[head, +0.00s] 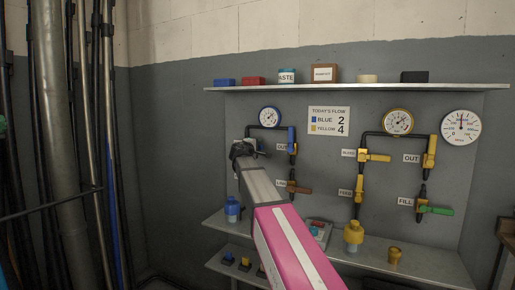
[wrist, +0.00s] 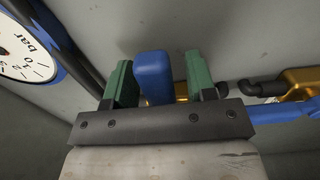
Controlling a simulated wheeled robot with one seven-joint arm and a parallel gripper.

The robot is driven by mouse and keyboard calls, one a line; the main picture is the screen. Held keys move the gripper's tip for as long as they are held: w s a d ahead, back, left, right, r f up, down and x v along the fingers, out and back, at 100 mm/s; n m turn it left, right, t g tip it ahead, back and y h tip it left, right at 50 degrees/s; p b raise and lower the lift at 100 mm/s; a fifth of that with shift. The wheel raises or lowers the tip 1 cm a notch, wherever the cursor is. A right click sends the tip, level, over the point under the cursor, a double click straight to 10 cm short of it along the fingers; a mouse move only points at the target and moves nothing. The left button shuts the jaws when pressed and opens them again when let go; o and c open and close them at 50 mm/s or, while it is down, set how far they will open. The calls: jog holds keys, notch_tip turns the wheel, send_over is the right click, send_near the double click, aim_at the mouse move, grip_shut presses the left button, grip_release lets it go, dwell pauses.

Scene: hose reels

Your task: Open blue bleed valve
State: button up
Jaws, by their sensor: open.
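My gripper (head: 246,147) is at the left part of the panel, just below and left of the blue-rimmed gauge. In the head view it hides the valve behind it. In the wrist view a blue handle (wrist: 153,76), likely the blue bleed valve's, stands between the two green fingers of my gripper (wrist: 159,82). The fingers are open, one on each side of it, with small gaps showing. A brass body shows partly behind the handle.
A second blue handle (head: 291,139) on the OUT valve is close to the right. The blue-rimmed gauge (head: 269,117) is just above. Yellow valves (head: 375,157) are farther right. A shelf (head: 430,88) runs above and a ledge (head: 420,266) below.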

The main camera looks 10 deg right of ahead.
jog(key=shift+w+d, duration=0.15)
jog(key=shift+w, duration=0.1)
grip_shut()
